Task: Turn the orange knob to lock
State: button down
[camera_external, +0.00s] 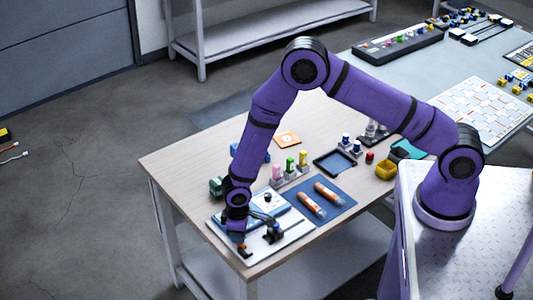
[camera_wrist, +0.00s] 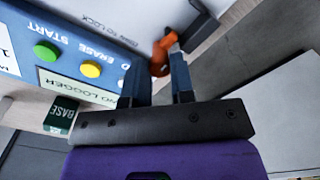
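The orange knob (camera_wrist: 160,52) shows in the wrist view just beyond my fingertips, nearer the right finger. Whether they touch is unclear. It sits on a white board edge beside the printed words "TURN TO LOCK", partly blurred. In the external view the orange knob (camera_external: 243,247) is a small orange spot at the front left corner of the white board (camera_external: 290,238). My gripper (camera_wrist: 160,68) has its two dark blue fingers apart, with nothing clearly held. In the external view my gripper (camera_external: 237,236) is low over that corner, right above the knob.
A blue panel (camera_wrist: 75,20) with a green button (camera_wrist: 46,50) and a yellow button (camera_wrist: 91,69) lies left of the knob. A black block (camera_wrist: 200,25) stands just beyond it. The wooden table (camera_external: 185,160) holds a blue mat (camera_external: 335,205) with two orange-and-white tubes.

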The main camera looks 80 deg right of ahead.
jog(key=shift+n, duration=0.7)
jog(key=c, duration=1)
grip_release()
notch_tip(320, 180, up, 11)
jog(key=shift+f, duration=0.1)
